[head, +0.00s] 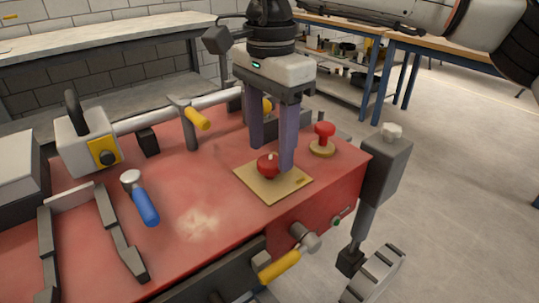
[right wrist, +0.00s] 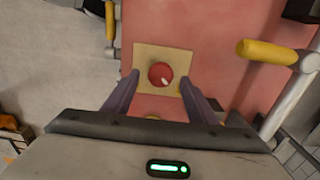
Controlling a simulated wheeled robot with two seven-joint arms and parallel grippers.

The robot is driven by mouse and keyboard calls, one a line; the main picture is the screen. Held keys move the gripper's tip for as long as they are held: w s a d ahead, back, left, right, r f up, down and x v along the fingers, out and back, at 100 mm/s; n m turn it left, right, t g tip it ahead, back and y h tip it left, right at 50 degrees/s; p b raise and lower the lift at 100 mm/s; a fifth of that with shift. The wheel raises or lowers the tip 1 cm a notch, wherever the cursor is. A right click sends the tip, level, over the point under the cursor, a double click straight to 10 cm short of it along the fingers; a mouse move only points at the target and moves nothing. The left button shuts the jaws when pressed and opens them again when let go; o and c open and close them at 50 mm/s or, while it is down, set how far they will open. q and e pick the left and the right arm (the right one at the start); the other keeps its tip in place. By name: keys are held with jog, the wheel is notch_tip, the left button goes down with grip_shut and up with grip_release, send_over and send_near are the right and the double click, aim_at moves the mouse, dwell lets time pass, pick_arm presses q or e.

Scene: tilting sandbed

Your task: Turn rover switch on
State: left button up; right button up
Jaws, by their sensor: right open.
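A round red knob (head: 268,165) with a small pale mark sits on a square tan plate (head: 252,186) on top of the red rover body (head: 205,175). In the right wrist view, the knob (right wrist: 161,75) lies near the middle of the plate (right wrist: 146,55), ahead of the fingers. My right gripper (head: 272,158) points down over the plate, open, its purple fingers on either side of the knob. In the wrist view the gripper (right wrist: 160,78) shows a gap on each side of the knob. Whether the fingertips touch the plate cannot be told. My left gripper is out of view.
A red mushroom-shaped knob (head: 323,134) stands on a round base beside the plate. A grey post (head: 385,170) rises at the rover's right edge. Yellow-handled levers (head: 197,118), a blue-handled tool (head: 145,206) and a grey box (head: 88,142) occupy the left. Benches stand behind.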

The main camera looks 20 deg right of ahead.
jog(key=shift+f, duration=1.1)
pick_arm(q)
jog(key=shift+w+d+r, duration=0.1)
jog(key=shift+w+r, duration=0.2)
pick_arm(e)
jog(key=c, duration=1.1)
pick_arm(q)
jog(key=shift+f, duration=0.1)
pick_arm(e)
jog(key=shift+o, duration=0.2)
